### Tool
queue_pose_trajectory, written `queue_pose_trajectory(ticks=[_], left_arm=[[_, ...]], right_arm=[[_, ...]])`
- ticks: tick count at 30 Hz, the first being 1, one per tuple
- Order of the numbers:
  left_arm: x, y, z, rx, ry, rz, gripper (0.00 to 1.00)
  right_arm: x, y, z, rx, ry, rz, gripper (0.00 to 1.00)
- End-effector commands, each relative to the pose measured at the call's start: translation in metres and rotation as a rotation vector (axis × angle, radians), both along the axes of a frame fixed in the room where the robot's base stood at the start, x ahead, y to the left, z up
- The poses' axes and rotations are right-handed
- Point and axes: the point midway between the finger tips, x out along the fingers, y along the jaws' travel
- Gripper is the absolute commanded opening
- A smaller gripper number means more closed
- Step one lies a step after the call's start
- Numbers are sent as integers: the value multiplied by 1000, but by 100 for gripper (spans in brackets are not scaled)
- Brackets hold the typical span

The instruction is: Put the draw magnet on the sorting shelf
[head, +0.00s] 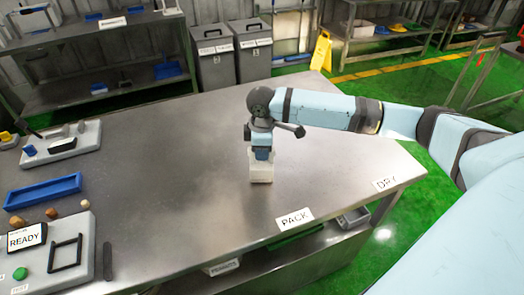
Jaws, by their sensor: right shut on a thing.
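My right gripper (262,154) reaches in from the right over the middle of the steel bench and points down. It is shut on a pale, whitish block (261,174), which shows just below it. I cannot tell for sure that this block is the draw magnet, or whether its base touches the bench top. The fingertips are hard to make out. A steel shelf unit (120,92) with blue trays stands at the back left; its label is too small to read, so I cannot tell whether it is the sorting shelf. My left gripper is not in view.
The steel bench (185,165) is clear around the gripper. A blue tray (43,191), a grey fixture (62,143) and a panel with a READY display (27,237) sit at the left. PACK (294,219) and DRY (386,183) labels mark the front edge. Two grey bins (213,53) stand behind.

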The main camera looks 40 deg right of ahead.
Motion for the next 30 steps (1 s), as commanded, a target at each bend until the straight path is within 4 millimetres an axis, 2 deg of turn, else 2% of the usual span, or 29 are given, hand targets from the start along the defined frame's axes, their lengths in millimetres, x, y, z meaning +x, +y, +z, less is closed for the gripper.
queue_pose_trajectory(ticks=[13, 14, 17, 26, 30], left_arm=[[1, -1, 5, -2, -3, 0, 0], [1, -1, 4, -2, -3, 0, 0], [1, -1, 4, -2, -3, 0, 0], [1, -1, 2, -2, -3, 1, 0], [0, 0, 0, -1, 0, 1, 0]], right_arm=[[0, 0, -6, 0, -3, 0, 0], [0, 0, -8, -1, -1, 0, 28], [0, 0, -8, -1, -1, 0, 50], [0, 0, -7, 0, -1, 0, 51], [1, 0, 7, 0, -3, 0, 51]])
